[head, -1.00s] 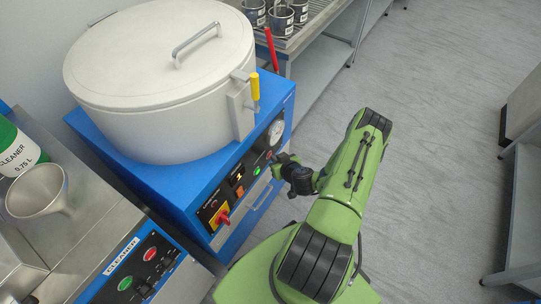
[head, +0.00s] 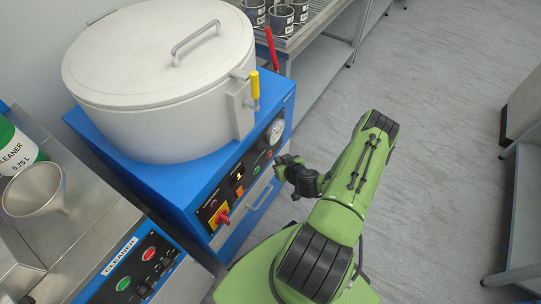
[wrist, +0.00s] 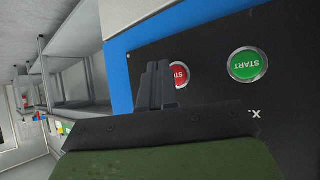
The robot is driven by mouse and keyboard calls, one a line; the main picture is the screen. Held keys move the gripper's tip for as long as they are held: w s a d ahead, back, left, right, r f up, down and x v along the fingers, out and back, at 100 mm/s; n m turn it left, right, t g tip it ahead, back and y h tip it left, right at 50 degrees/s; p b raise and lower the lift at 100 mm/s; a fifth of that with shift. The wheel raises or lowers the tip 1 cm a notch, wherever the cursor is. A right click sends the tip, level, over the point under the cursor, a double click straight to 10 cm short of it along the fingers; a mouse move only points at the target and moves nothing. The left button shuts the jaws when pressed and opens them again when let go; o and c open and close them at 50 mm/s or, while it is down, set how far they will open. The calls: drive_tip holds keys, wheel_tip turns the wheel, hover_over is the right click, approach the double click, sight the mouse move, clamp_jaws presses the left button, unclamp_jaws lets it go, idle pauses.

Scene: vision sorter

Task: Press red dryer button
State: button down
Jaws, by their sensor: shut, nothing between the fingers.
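The dryer is a blue box (head: 165,190) with a large pale lidded drum (head: 160,75) on top. Its black front panel faces my arm. In the wrist view, the red button (wrist: 179,75) shows on the black panel, partly hidden behind my fingers. The green START button (wrist: 248,64) is to its right. My gripper (wrist: 157,70) is shut and empty, its fingertips close by the left side of the red button; I cannot tell whether they touch the panel.
A cleaner unit with red and green buttons (head: 140,270) stands at the lower left, with a metal funnel (head: 35,190) and a bottle (head: 15,152). A metal rack with cans (head: 300,25) is behind the dryer. Open floor (head: 430,90) lies to the right.

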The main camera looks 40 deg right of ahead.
drive_tip(key=s, duration=0.1)
drive_tip(key=s+d, duration=0.1)
drive_tip(key=s, duration=0.2)
drive_tip(key=shift+s+d+b, duration=0.35)
drive_tip(key=shift+b, duration=0.05)
idle(0.7)
